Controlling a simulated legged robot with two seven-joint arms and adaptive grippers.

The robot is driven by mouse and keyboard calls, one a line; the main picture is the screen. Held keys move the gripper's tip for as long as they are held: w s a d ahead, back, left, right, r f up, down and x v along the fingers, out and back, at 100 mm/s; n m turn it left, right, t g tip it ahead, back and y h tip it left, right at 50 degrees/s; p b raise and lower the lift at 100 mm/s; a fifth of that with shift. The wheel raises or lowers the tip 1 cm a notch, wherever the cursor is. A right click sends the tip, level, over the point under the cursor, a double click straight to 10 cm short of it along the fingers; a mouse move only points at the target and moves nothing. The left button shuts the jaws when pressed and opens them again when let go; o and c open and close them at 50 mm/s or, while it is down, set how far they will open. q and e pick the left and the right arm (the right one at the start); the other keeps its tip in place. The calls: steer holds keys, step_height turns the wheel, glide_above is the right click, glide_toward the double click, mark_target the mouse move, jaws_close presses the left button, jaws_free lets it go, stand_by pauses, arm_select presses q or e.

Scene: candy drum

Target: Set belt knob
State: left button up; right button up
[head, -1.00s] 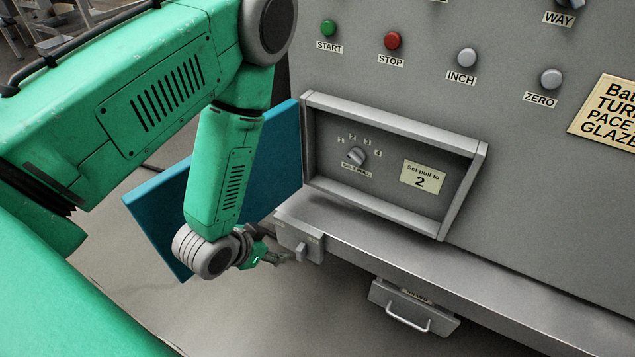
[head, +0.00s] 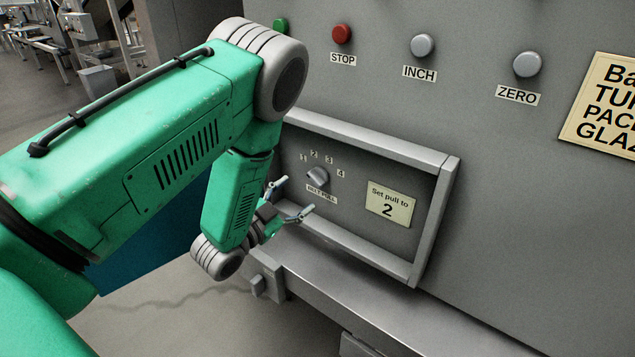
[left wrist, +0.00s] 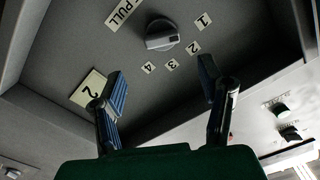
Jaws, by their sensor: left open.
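The grey belt knob (head: 317,176) sits in a recessed panel, with numbers 1 to 4 arced above it and a BELT PULL label below. In the left wrist view the knob (left wrist: 162,36) appears upside down, its bar lying roughly sideways toward the 1 and 2 side; I cannot tell its exact setting. A card (head: 390,203) reads "Set pull to 2". My left gripper (head: 291,198) is open and empty at the recess's left side, just lower left of the knob and apart from it. Its spread fingers (left wrist: 160,75) also show in the left wrist view. My right gripper is not in view.
The recess has a raised grey frame (head: 437,215). A ledge (head: 370,280) runs below it. A blue panel (head: 150,255) stands left, partly behind my arm. STOP (head: 342,34), INCH (head: 423,45) and ZERO (head: 526,65) buttons are above.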

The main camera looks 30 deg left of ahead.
mark_target(313, 181)
arm_select(q)
steer(key=w, duration=0.2)
steer(key=w+b, duration=0.1)
steer(key=w, duration=0.2)
steer(key=w+b, duration=0.1)
steer(key=w, duration=0.2)
steer(key=shift+w+a+f, duration=0.1)
steer(key=shift+a+f, duration=0.2)
steer(key=shift+f, duration=0.1)
steer(key=shift+w+d+r, duration=0.1)
steer(key=shift+w+d, duration=0.05)
steer(key=shift+d+r, duration=0.15)
steer(key=shift+d, duration=0.2)
steer(key=shift+a, duration=0.1)
steer(key=c, duration=1.2)
steer(key=shift+o, duration=0.2)
steer(key=shift+a, duration=0.15)
